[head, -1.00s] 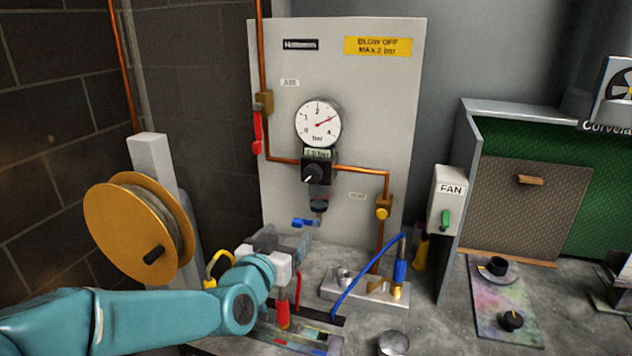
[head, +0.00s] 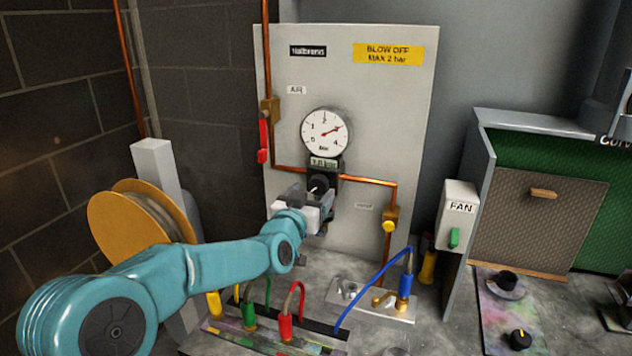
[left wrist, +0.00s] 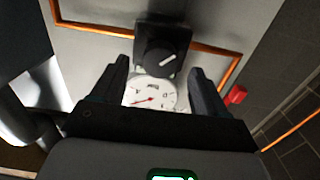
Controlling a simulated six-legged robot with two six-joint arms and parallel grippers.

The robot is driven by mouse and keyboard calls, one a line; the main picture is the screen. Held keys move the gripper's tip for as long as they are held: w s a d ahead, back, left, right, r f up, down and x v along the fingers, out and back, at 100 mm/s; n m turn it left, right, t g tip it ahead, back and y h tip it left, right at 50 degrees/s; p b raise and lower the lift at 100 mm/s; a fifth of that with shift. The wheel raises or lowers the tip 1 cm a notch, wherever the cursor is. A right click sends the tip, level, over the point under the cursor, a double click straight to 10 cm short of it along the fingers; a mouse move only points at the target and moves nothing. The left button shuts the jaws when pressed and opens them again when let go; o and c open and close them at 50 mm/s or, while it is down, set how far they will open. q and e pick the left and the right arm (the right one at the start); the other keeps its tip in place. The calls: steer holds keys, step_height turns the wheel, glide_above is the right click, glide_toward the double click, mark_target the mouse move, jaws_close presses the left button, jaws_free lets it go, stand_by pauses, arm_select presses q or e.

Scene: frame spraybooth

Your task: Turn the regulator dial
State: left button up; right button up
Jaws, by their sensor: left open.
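The regulator dial (left wrist: 159,60) is a black knob with a white mark on a black square body, below the round white pressure gauge (head: 325,132). In the head view the dial (head: 318,184) is partly covered by my left gripper (head: 312,194). In the left wrist view the open jaws of my left gripper (left wrist: 157,85) point at the dial, one finger to each side, with nothing between them touching it as far as I can see. The gauge also shows there upside down (left wrist: 150,95), its needle red. My right gripper is out of view.
Copper pipe (head: 368,180) runs out beside the regulator to a brass fitting with a yellow button (head: 389,222). A red lever (head: 263,140) hangs at left. Colored hoses (head: 288,315) stand on the bench below. A yellow reel (head: 140,222) is behind my arm.

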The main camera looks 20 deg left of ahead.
mark_target(317, 187)
arm_select(q)
steer(key=w, duration=0.3)
steer(key=shift+w+f+p, duration=0.1)
steer(key=shift+w+p, duration=0.15)
steer(key=shift+p, duration=0.05)
steer(key=shift+s, duration=0.1)
steer(key=c, duration=1.1)
steer(key=shift+o, duration=0.2)
steer(key=shift+f+n+b, duration=0.15)
steer(key=shift+n+b, duration=0.25)
steer(key=shift+b, duration=0.4)
steer(key=n+b, duration=0.4)
steer(key=b, duration=0.1)
steer(key=shift+d+n, duration=0.1)
steer(key=shift+n, duration=0.3)
steer(key=n+b, duration=0.3)
steer(key=n, duration=0.1)
steer(key=shift+n, duration=0.3)
steer(key=shift+r+n+b, duration=0.15)
steer(key=shift+n+b, duration=0.3)
steer(key=shift+n, duration=0.7)
steer(key=shift+r+n+b, duration=0.15)
steer(key=shift+n+b, duration=0.3)
steer(key=shift+n, duration=0.7)
